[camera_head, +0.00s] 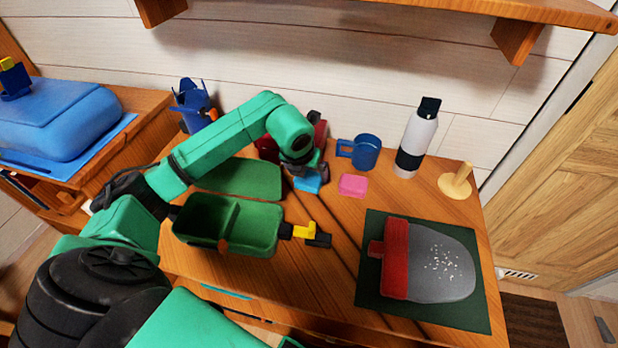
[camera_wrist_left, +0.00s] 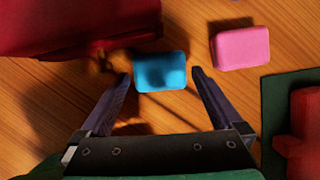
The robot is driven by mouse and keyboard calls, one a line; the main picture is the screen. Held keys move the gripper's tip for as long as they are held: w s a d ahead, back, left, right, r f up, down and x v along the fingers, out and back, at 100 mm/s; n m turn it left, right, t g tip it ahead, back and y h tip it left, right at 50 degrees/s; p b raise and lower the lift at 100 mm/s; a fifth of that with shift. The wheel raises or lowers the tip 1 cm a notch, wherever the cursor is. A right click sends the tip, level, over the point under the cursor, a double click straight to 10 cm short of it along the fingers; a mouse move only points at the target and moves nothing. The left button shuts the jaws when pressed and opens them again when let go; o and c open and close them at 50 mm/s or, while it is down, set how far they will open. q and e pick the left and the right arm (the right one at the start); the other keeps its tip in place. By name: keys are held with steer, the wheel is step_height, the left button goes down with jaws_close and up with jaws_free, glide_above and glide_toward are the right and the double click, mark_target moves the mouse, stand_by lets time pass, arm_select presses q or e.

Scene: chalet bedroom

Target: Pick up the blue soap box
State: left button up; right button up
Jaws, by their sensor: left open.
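The blue soap box (camera_wrist_left: 160,72) is a small light-blue block on the wooden table. It lies between and just ahead of the two fingertips of my left gripper (camera_wrist_left: 160,78) in the left wrist view. In the head view the blue soap box (camera_head: 308,183) shows just below my left gripper (camera_head: 310,174), partly hidden by it. My left gripper is open, pointing down, with nothing held; whether its fingers touch the box I cannot tell. My right gripper is in neither view.
A pink block (camera_head: 353,185) lies right of the soap box. Behind stand a blue mug (camera_head: 366,152), a white bottle (camera_head: 416,140) and a dark red object (camera_head: 268,148). A green two-compartment box (camera_head: 205,221) is at front left. A dark green mat (camera_head: 370,285) lies at right.

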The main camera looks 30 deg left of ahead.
mark_target(308, 176)
arm_select(q)
steer(key=x, duration=0.3)
steer(key=shift+w+f, duration=0.1)
steer(key=shift+f, duration=0.2)
steer(key=c, duration=1.1)
steer(key=shift+o, duration=0.2)
steer(key=shift+r, duration=0.15)
